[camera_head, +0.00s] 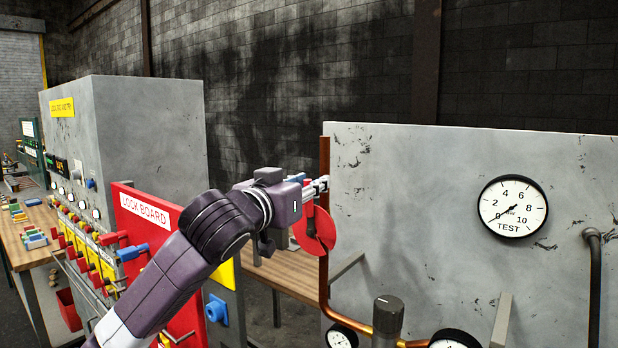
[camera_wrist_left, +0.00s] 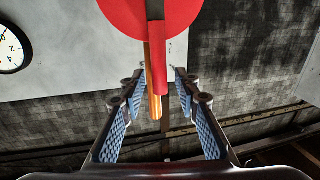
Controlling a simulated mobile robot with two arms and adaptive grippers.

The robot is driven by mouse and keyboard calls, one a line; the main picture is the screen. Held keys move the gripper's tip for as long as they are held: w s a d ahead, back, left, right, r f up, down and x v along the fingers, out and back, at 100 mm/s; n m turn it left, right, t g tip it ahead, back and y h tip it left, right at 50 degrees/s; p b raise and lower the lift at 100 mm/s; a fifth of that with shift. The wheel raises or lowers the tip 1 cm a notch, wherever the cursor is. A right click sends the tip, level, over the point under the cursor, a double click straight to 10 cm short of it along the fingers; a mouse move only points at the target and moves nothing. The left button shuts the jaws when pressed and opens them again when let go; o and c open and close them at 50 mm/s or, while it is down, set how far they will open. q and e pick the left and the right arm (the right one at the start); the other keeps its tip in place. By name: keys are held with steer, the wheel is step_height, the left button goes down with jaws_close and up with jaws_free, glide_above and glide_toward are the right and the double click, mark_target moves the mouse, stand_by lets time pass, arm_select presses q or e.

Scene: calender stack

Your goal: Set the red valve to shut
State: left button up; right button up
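The red valve shows in the head view as a round red disc (camera_head: 318,236) on a copper pipe (camera_head: 323,275) at the left edge of a grey panel. In the left wrist view, the red disc (camera_wrist_left: 150,14) is at the top, with a narrow red handle (camera_wrist_left: 160,70) hanging from it beside the copper pipe (camera_wrist_left: 154,95). My left gripper (camera_head: 318,186) is at the upper part of the valve. In the wrist view, its blue-padded fingers (camera_wrist_left: 160,88) are apart, on either side of the handle, with gaps visible on both sides. My right gripper is out of view.
The grey panel (camera_head: 430,200) carries a TEST gauge (camera_head: 512,206) reading near 0. A dark knob (camera_head: 387,316) stands below, with small gauges beside it. A red lock board (camera_head: 150,225) and grey cabinet (camera_head: 150,125) stand left. A wooden bench (camera_head: 290,275) lies behind my arm.

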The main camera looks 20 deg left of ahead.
arm_select(q)
steer(key=shift+s+r, duration=0.1)
steer(key=shift+c, duration=0.4)
jaws_close()
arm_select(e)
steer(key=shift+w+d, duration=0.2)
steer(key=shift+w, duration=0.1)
